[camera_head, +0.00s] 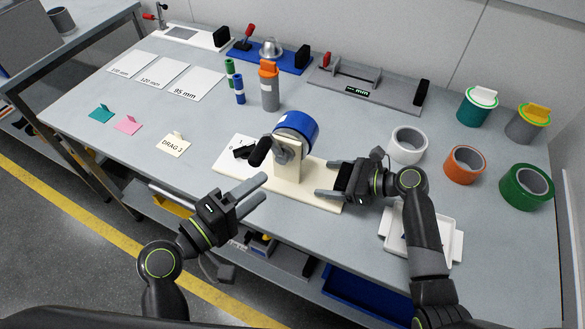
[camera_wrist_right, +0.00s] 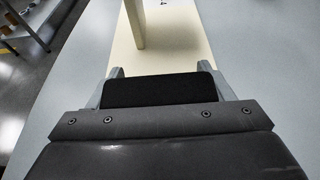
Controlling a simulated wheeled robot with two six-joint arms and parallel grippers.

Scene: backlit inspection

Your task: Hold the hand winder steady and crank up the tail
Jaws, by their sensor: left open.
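The hand winder has a cream base (camera_head: 317,197) and an upright post (camera_head: 290,165), with a blue roll (camera_head: 305,128) behind the post. Its crank with a black grip (camera_head: 259,152) points left. I cannot make out a loose tail. My left gripper (camera_head: 265,187) is open and empty, in front of the winder and below the crank grip, apart from it. My right gripper (camera_head: 326,179) is at the right end of the base, its fingers apart. In the right wrist view the fingers (camera_wrist_right: 160,69) show near the cream base (camera_wrist_right: 155,55); contact is unclear.
White (camera_head: 409,144), orange (camera_head: 465,165) and green (camera_head: 527,187) rolls stand to the right. A white tray (camera_head: 447,225) lies partly behind my right arm. A grey-orange cylinder (camera_head: 269,88) stands behind the winder. A DRAG card (camera_head: 173,145) is at left.

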